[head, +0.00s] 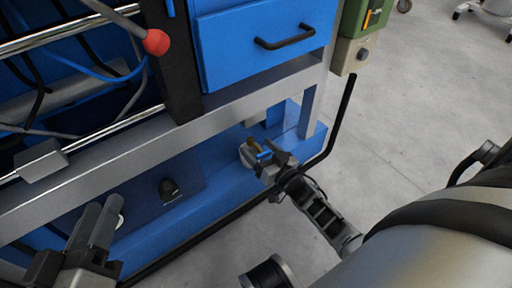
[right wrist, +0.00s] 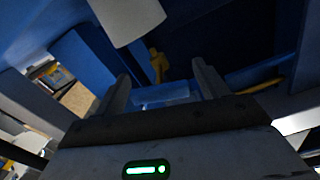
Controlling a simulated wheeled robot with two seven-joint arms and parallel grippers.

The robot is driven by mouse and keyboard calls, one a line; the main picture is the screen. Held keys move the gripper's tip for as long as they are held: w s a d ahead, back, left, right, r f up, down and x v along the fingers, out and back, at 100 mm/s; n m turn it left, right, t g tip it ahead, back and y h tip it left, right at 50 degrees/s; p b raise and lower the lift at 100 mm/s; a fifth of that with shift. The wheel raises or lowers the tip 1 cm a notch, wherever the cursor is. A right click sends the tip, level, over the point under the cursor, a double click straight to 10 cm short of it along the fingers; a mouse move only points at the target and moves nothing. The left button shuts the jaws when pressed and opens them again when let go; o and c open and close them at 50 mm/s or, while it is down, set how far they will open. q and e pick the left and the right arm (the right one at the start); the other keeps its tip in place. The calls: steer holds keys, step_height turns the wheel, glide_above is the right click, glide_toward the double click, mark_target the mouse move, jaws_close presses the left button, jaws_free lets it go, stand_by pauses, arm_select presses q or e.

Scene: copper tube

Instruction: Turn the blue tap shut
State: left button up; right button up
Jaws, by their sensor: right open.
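The blue tap handle (head: 264,155) sits low at the blue bench base, beside a small brass part (head: 252,143) and a pale round fitting. My right gripper (head: 270,160) is at the tap with its fingers apart. In the right wrist view, the blue handle (right wrist: 162,95) lies between the two open fingers (right wrist: 163,90), with the brass part (right wrist: 158,65) beyond it. I cannot tell whether a finger touches the handle. My left gripper (head: 97,222) is at the lower left, away from the tap, its fingers side by side and seemingly together.
A grey metal rail (head: 150,135) runs above the tap. A blue drawer (head: 262,40) with a black handle is higher up. A red ball knob (head: 157,42) and a black knob (head: 169,188) are to the left. A black bent bar (head: 335,130) stands right of the tap.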

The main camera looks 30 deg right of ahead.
steer(key=c, duration=1)
steer(key=shift+n, duration=1.6)
steer(key=o, duration=1)
